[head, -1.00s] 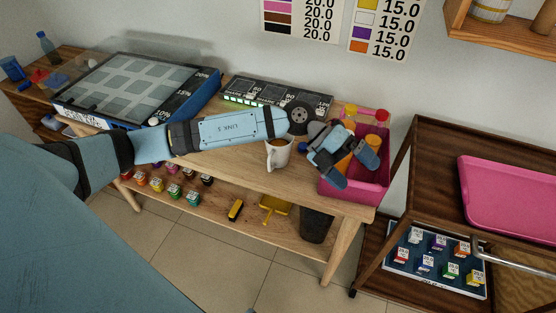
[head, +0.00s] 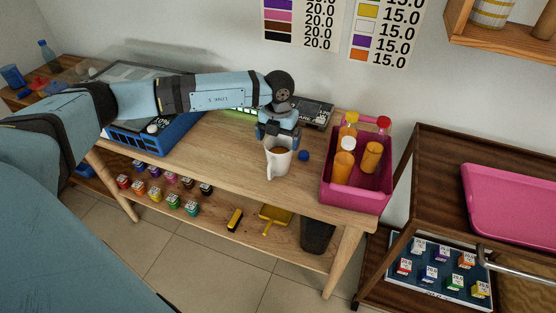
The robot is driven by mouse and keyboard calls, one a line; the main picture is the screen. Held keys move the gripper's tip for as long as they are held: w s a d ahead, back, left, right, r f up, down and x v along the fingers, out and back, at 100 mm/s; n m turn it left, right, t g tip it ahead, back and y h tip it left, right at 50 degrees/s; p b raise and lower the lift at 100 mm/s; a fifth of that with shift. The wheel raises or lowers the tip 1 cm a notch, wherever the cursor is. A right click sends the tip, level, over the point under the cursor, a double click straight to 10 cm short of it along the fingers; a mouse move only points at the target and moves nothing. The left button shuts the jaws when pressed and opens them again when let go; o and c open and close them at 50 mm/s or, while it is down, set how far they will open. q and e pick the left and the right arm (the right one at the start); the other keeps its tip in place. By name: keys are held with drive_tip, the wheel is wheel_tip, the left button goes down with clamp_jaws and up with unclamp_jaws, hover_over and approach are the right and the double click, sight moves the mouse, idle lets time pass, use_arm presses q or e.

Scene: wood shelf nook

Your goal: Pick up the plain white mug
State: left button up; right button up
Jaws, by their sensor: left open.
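The plain white mug (head: 281,164) stands upright on the wooden table, left of the pink crate, with its handle toward the front left. Something orange-brown shows inside its rim. My left gripper (head: 278,137) is open and points down at the mug's back rim, with one finger to each side. I cannot tell whether the fingers touch the mug. My right gripper is not in view.
A blue cap-like object (head: 304,155) lies just right of the mug. The pink crate (head: 355,199) with several bottles stands further right. A dark panel (head: 313,112) lies behind the gripper. The tabletop (head: 228,160) left of the mug is clear.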

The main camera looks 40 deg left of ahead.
sight(278, 154)
use_arm(q)
drive_tip(key=shift+s+d+f, duration=0.1)
drive_tip(key=shift+s+f, duration=0.05)
drive_tip(key=shift+f, duration=2.85)
drive_tip(key=shift+r, duration=0.1)
drive_tip(key=c, duration=1.2)
drive_tip(key=shift+r, duration=0.15)
